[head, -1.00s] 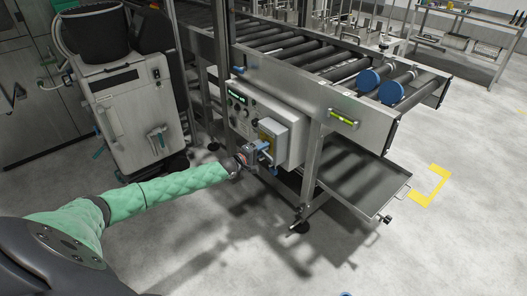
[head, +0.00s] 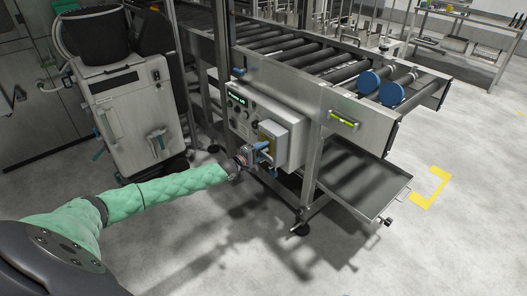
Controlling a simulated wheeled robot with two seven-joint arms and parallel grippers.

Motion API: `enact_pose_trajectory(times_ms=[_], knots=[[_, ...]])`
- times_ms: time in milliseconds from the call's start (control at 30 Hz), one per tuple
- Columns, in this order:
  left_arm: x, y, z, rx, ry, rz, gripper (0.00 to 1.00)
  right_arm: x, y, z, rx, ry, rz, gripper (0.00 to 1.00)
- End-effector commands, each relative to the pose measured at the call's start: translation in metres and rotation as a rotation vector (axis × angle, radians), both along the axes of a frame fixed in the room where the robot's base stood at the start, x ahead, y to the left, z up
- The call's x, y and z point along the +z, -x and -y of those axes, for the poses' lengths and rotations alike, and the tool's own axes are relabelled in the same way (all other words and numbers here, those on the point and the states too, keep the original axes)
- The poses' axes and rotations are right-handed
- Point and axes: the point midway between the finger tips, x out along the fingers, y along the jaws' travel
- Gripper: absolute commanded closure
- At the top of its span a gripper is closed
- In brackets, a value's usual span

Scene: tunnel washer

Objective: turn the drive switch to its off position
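A grey control box (head: 292,150) hangs on the side of the roller conveyor's frame. Its front has a small lit green display (head: 237,93) and several dark knobs (head: 238,107). A smaller grey housing with a yellow plate (head: 266,135) juts from its right part. My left gripper (head: 262,152), with blue on its fingers, is at the lower front of this housing, very close to or touching it. The drive switch cannot be made out; it may be hidden by the gripper. Whether the fingers are open or shut is too small to tell. My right gripper is not in view.
The roller conveyor (head: 300,55) with two blue discs (head: 368,81) runs above the box. A low metal tray (head: 365,185) lies under it to the right. A grey wheeled machine (head: 130,105) stands at left. The floor in front is clear.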

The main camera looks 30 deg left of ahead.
Motion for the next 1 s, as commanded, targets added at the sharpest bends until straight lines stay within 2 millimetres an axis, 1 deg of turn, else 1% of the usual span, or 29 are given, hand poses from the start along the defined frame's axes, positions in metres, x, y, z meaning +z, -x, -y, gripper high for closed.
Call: enact_pose_trajectory(times_ms=[233, 367, 467, 800, 1000], knots=[[0.000, 0.000, 0.000, -0.001, -0.001, 0.001, 0.56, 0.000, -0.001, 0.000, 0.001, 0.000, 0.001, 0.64], [-0.001, 0.006, -0.002, -0.001, 0.000, -0.001, 0.56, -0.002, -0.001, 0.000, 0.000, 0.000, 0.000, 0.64], [-0.001, 0.014, -0.005, -0.001, 0.000, 0.000, 0.56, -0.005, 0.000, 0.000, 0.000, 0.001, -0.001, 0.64], [-0.001, 0.054, -0.020, 0.000, 0.000, -0.001, 0.56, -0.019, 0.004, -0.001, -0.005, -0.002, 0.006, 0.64], [-0.001, 0.069, -0.025, 0.000, 0.000, 0.000, 0.56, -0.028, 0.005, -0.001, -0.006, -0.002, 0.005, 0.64]])
